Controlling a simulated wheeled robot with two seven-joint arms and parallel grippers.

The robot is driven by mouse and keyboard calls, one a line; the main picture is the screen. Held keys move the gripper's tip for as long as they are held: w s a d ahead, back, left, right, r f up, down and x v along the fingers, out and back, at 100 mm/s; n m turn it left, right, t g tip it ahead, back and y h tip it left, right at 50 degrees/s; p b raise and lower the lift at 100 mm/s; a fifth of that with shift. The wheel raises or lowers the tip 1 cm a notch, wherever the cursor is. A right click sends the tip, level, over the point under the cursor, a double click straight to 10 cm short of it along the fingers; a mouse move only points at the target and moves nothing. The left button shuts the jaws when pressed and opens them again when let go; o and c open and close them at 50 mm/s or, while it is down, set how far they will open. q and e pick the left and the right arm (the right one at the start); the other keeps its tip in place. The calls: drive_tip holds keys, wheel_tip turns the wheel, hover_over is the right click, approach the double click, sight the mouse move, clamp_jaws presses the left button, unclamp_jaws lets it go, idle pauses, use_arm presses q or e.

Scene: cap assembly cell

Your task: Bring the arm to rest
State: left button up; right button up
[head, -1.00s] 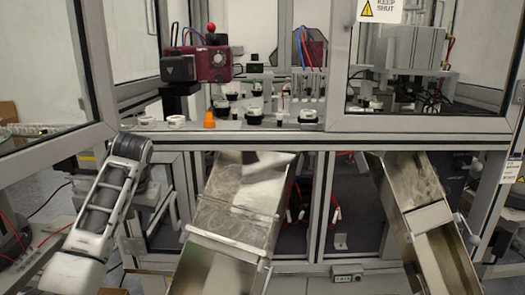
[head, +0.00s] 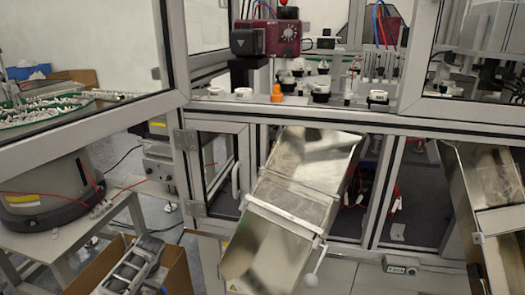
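Part of my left arm (head: 133,264), white and black, shows low at the left in the head view, overlapping a brown cardboard box. Its gripper cannot be made out. My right arm and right gripper are outside the view.
A machine cell with an aluminium frame (head: 300,115) fills the middle and right. Two metal chutes (head: 292,208) (head: 482,190) slope out below it. The open cardboard box (head: 180,270) stands at the lower left. A table (head: 70,235) bears a round grey feeder (head: 50,190).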

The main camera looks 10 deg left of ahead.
use_arm(q)
drive_tip(key=w+d+r+m+t, duration=0.1)
drive_tip(key=w+r+t, duration=0.2)
drive_tip(key=w+t, duration=0.3)
drive_tip(key=w+d+r+m+t, duration=0.1)
drive_tip(key=w+r+t, duration=0.25)
drive_tip(key=w, duration=0.45)
drive_tip(key=s+d+f+m+h, duration=0.15)
drive_tip(key=s+d+f, duration=0.25)
drive_tip(key=s+d, duration=0.45)
drive_tip(key=s+d+f+m+h, duration=0.1)
drive_tip(key=s+d+f+h, duration=0.25)
drive_tip(key=s+d, duration=0.5)
drive_tip(key=s+d+r+h, duration=0.1)
drive_tip(key=s+d+r, duration=0.1)
drive_tip(key=s+d, duration=0.3)
drive_tip(key=s+d+r+h, duration=0.1)
drive_tip(key=s+d+r, duration=0.2)
drive_tip(key=s+d, duration=0.3)
drive_tip(key=s, duration=0.5)
drive_tip(key=shift+s+d+r+n+h, duration=0.15)
drive_tip(key=shift+s+d+n+h, duration=0.05)
drive_tip(key=shift+d+n+h, duration=0.15)
drive_tip(key=shift+a, duration=0.1)
